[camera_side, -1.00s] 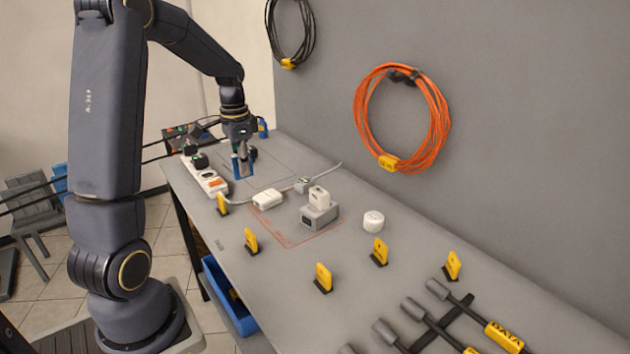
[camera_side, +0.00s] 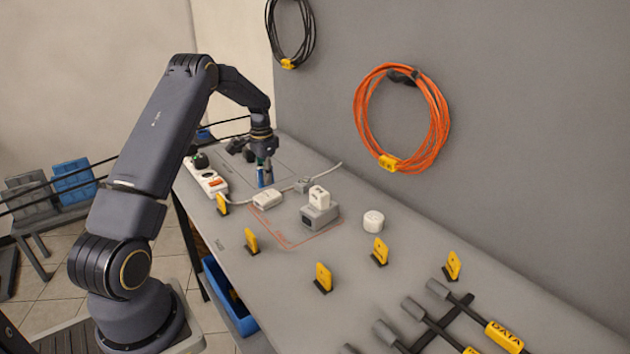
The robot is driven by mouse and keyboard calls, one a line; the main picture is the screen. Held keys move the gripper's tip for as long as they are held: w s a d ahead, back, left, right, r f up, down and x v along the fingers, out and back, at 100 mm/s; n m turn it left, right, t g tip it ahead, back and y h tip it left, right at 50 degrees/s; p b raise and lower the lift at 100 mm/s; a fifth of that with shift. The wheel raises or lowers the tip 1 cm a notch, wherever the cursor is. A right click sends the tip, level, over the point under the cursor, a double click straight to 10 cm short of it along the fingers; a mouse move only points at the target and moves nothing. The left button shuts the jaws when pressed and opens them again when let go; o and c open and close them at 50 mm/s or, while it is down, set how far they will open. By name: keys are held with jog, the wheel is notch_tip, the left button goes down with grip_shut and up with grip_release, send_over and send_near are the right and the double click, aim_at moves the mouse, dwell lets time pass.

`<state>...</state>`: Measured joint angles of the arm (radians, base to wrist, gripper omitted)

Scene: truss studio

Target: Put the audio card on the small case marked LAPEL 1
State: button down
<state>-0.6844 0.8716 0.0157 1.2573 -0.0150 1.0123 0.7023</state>
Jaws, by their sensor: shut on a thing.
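My gripper (camera_side: 264,165) is shut on a small blue piece (camera_side: 264,178), which I take to be the audio card. It holds the piece upright, low over the far part of the bench, behind the white case. The fingers and the sunlit edge of the piece are too small to show detail. A flat white case (camera_side: 267,199) lies in front of the gripper, and a small grey case (camera_side: 302,186) sits to its right. No LAPEL 1 marking can be read, so I cannot tell which case bears it.
A white power strip (camera_side: 208,181) lies left of the gripper. A grey box (camera_side: 320,217) with a white block (camera_side: 319,196) on top and a round white item (camera_side: 373,222) stand to the right. Several yellow tags (camera_side: 323,277) stand upright on the bench (camera_side: 270,310).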

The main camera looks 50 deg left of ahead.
jog(key=shift+f, duration=1.6)
jog(key=shift+f, duration=0.2)
jog(key=c, duration=1.1)
grip_release()
jog(key=shift+c, duration=0.2)
